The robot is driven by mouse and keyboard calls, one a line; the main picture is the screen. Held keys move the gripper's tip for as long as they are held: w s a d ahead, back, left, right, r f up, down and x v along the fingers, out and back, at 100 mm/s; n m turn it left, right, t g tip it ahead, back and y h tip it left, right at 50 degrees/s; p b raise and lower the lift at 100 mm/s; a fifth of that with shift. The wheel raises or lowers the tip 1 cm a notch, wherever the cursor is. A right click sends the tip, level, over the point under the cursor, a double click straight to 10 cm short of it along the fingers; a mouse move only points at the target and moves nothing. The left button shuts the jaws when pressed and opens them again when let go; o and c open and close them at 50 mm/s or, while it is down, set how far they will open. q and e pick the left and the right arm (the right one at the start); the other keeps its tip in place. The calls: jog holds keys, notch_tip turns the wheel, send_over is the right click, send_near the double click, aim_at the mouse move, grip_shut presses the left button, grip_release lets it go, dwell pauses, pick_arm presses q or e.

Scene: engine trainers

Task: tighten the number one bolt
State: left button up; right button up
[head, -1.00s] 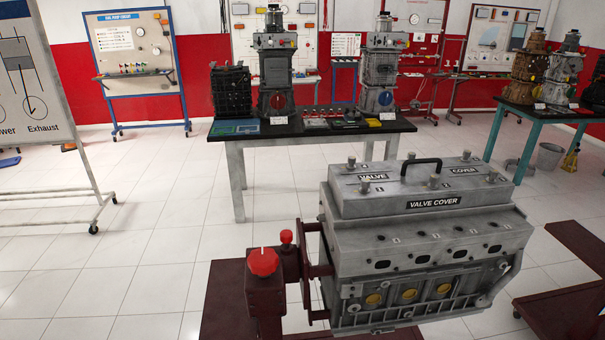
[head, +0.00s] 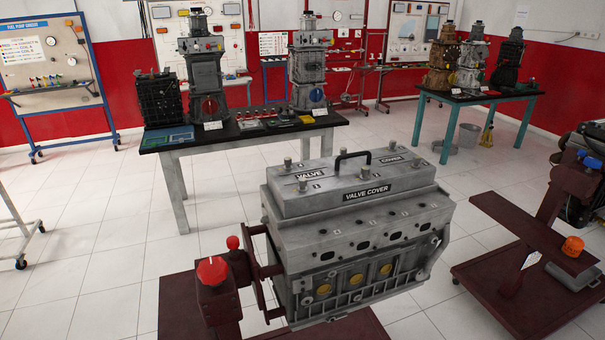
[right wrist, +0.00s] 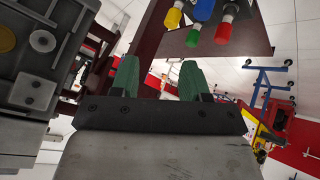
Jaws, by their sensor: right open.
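The engine block (head: 360,235) stands at lower centre in the head view, with the grey valve cover (head: 350,190) on its top. Neither gripper shows in the head view.
A black handle (head: 352,155) rises from the cover. A stand with a red knob (head: 212,270) is left of the engine, and a dark red stand (head: 535,240) is right. Yellow, blue, green and red-tipped handles (right wrist: 200,20) hang near the right gripper. A table (head: 172,147) stands behind; white floor lies between.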

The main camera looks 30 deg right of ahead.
jog(key=w+a+r+n+t+y, duration=0.4)
jog(key=w+a+r+n+y, duration=0.25)
jog(key=w+r+n, duration=0.45)
jog(key=w+a+r+n+t+y, duration=0.4)
jog(key=w+a+r+n+y, duration=0.3)
jog(key=r+n, duration=0.45)
notch_tip(320, 180, up, 19)
jog(key=n+g+h, duration=1.4)
jog(key=n+g, duration=0.2)
jog(key=n, duration=0.7)
send_over(303, 179)
jog(key=shift+y, duration=0.25)
notch_tip(303, 179, down, 9)
jog(key=p, duration=0.3)
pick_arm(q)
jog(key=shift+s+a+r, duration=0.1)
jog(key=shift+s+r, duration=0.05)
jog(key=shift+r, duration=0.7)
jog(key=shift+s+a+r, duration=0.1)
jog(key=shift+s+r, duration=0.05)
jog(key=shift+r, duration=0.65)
pick_arm(e)
jog(key=shift+f, duration=0.6)
